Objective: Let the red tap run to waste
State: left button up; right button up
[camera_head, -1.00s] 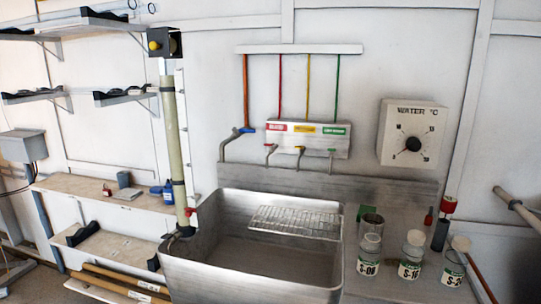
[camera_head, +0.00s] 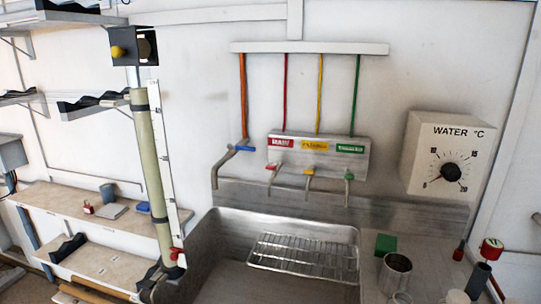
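A steel panel (camera_head: 318,154) on the wall carries red, yellow and green labels. The red-labelled tap (camera_head: 273,171) is at its left, fed from above by a red pipe (camera_head: 285,92). Its spout points down over the steel sink (camera_head: 215,272). A wire rack (camera_head: 304,257) lies across the right part of the sink. I cannot tell from its handle whether the tap is open, and no water stream shows. Neither gripper is in view.
A yellow tap (camera_head: 310,178), a green tap (camera_head: 348,184) and a blue-handled tap (camera_head: 232,158) flank it. A tall tube (camera_head: 152,165) with a red valve (camera_head: 176,254) stands left of the sink. A metal beaker (camera_head: 395,271) and green block (camera_head: 385,244) sit right.

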aim_at(273, 167)
jog(key=k+j+z, duration=0.25)
jog(key=z, duration=0.25)
jog(key=k+j+z, duration=0.15)
jog(key=k+z, duration=0.2)
jog(key=z, duration=0.15)
